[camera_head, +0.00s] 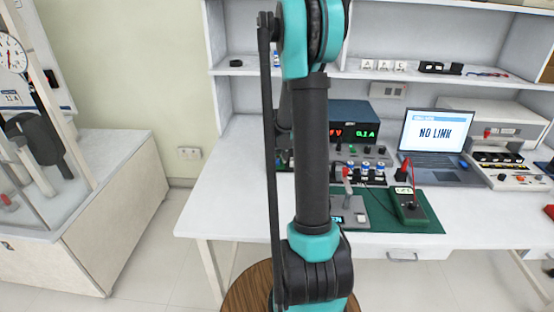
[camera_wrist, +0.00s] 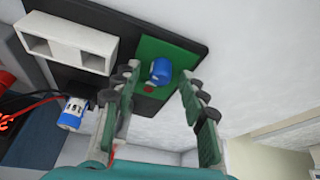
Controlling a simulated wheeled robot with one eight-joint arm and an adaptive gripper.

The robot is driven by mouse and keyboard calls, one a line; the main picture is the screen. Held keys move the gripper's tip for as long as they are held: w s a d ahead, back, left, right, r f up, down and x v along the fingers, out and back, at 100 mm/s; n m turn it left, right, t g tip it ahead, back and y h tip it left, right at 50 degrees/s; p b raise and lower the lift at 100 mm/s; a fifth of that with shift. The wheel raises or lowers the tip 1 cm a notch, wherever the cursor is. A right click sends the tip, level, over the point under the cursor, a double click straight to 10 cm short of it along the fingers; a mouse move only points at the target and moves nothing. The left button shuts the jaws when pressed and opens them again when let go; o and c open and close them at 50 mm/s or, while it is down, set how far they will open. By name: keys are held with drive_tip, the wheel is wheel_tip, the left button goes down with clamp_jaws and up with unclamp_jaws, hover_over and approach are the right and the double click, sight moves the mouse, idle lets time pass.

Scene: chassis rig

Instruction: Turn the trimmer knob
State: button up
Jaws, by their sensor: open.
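In the wrist view a blue knob (camera_wrist: 160,70), apparently the trimmer knob, stands on a green panel (camera_wrist: 180,58) set in a dark board. A small red part (camera_wrist: 149,89) sits beside it. My gripper (camera_wrist: 159,76) is open and empty, with its two fingers spread apart. The knob shows in the gap near the fingertips; I cannot tell how far it is from them or whether either finger touches it. In the head view my own arm blocks the middle, and neither the gripper nor the knob can be made out.
A white block with openings (camera_wrist: 70,40) sits on the board. A blue-and-white cylinder (camera_wrist: 72,113) and red wires lie nearby. On the white bench (camera_head: 225,190) are a green mat (camera_head: 425,222), a "NO LINK" laptop (camera_head: 435,140) and a power supply (camera_head: 365,118). The bench's left part is clear.

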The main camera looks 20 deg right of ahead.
drive_tip(key=shift+c, duration=0.4)
clamp_jaws()
drive_tip(key=shift+n+y, duration=0.5)
drive_tip(key=shift+n, duration=0.6)
drive_tip(key=shift+o, duration=0.4)
unclamp_jaws()
drive_tip(key=v, duration=1.2)
